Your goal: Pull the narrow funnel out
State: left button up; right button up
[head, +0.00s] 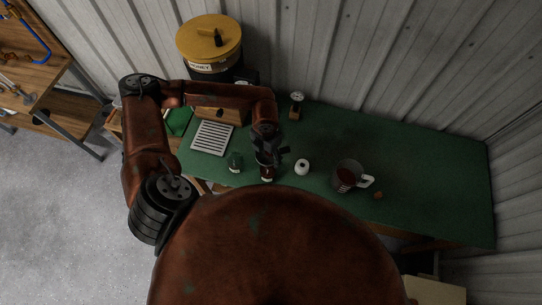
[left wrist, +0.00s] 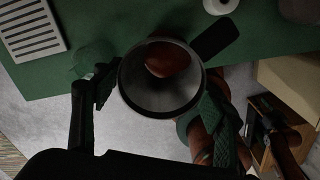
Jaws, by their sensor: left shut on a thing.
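The narrow funnel (left wrist: 150,95) is a grey metal cone, seen mouth-on in the left wrist view. A reddish-brown patch shows inside its mouth. My left gripper (head: 269,153) is shut on the funnel, with one finger on each side of it in the left wrist view. In the head view the gripper is over a small dark red jar (head: 267,174) near the front edge of the green table. The gripper hides most of the funnel there. I cannot tell whether the funnel's spout is still inside the jar. My right gripper is not in view.
The green table (head: 430,185) also holds a green glass jar (head: 235,162), a small white pot (head: 302,167), a measuring jug (head: 347,177), a small brown piece (head: 378,196) and a white slatted rack (head: 212,138). A yellow-lidded bucket (head: 209,40) stands behind. The table's right side is clear.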

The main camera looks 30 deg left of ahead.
pick_arm(q)
jog(key=shift+r, duration=0.15)
dwell(0.3)
jog(key=shift+r+p, duration=0.45)
jog(key=shift+r, duration=0.95)
jog(key=shift+r, duration=0.1)
jog(key=shift+r+p, duration=0.4)
jog(key=shift+r, duration=1)
